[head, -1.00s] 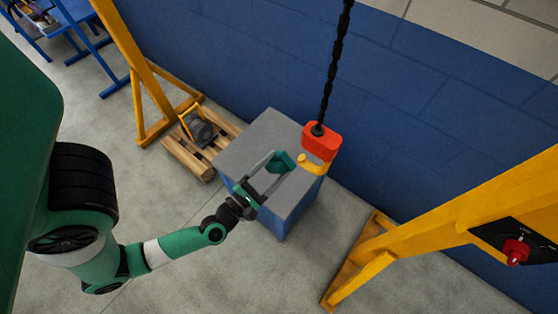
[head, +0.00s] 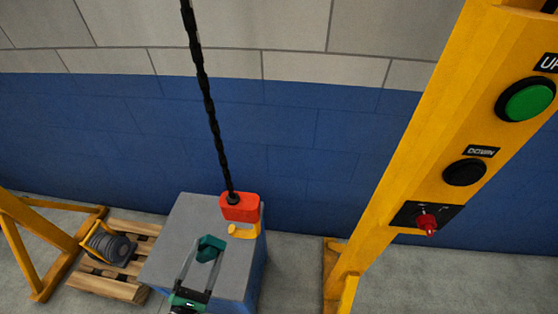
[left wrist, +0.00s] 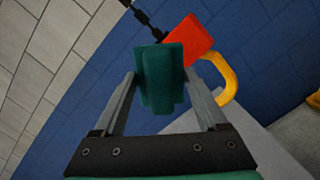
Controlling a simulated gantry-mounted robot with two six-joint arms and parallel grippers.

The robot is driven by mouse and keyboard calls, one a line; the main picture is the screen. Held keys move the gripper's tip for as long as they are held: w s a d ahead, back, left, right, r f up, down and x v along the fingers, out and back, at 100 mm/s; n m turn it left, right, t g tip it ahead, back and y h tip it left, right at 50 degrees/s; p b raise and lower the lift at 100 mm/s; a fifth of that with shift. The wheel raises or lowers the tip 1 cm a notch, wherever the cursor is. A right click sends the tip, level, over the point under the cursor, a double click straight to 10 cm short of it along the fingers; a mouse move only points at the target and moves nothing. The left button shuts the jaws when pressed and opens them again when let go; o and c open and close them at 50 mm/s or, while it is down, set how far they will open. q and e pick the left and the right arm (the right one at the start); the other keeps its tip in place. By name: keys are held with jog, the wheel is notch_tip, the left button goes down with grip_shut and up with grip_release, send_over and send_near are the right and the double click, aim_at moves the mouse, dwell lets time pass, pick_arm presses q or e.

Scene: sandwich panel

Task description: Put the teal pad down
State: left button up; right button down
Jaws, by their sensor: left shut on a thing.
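The teal pad (head: 209,248) is between the fingers of my left gripper (head: 205,254), over the grey top of a block (head: 189,220). In the left wrist view the teal pad (left wrist: 161,77) is upright between the fingertips of my left gripper (left wrist: 163,82). The gripper is shut on the pad. I cannot tell whether the pad touches the block top. My right gripper is in neither view.
A red hoist block (head: 240,206) with a yellow hook (head: 243,232) hangs on a black chain (head: 208,98) close beside the pad. A yellow post (head: 400,160) with buttons stands right. A wooden pallet (head: 105,284) holding a grey part (head: 108,247) lies left.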

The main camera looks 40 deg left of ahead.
pick_arm(q)
jog(key=shift+w+d+r+m+t+h+p, duration=1.25)
jog(key=shift+w+d+m+h, duration=1.95)
jog(key=shift+w+d+h, duration=2.7)
jog(key=s+d+r+p, duration=0.1)
jog(key=s+r+p, duration=0.1)
jog(key=r+p, duration=1.3)
jog(key=s+r+y+p, duration=0.1)
jog(key=r+p, duration=1.4)
jog(key=p, duration=0.7)
jog(key=shift+s+d+r+y, duration=0.15)
jog(key=shift+s+d+y, duration=0.15)
jog(key=shift+s+d, duration=0.1)
jog(key=shift+t, duration=0.25)
